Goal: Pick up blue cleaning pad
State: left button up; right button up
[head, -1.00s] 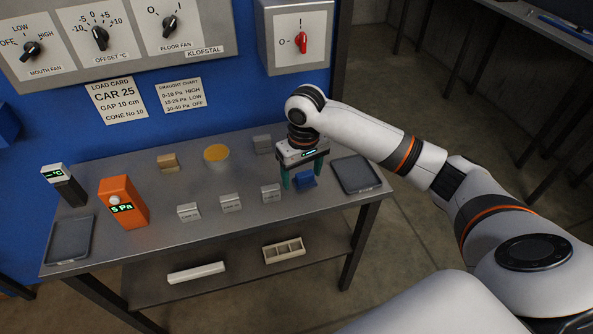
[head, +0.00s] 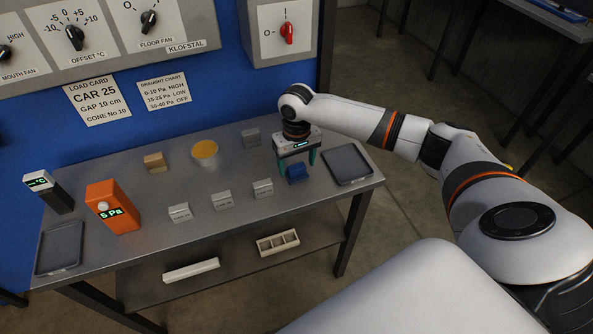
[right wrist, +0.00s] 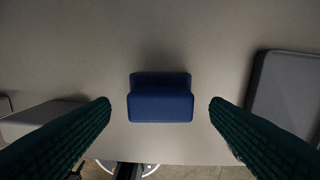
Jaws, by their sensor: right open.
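The blue cleaning pad (head: 297,174) lies on the metal table, left of the right-hand grey tray. It also shows in the right wrist view (right wrist: 160,98), centred between the two green fingers with a gap on each side. My right gripper (head: 296,162) points down over the pad and is open and empty. In the right wrist view its fingertips (right wrist: 160,106) stand apart on either side of the pad and do not touch it. My left gripper is in neither view.
A grey tray (head: 347,165) lies close right of the pad. A small grey block (head: 263,189) stands close left, with similar blocks further left. An orange pressure meter (head: 112,207) and yellow-topped bowl (head: 204,152) stand further left. The table's front edge is near.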

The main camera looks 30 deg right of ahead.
aim_at(297, 167)
notch_tip(297, 167, down, 2)
jog(key=shift+f, duration=0.1)
jog(key=c, duration=0.9)
notch_tip(297, 167, up, 10)
jog(key=shift+r, duration=0.1)
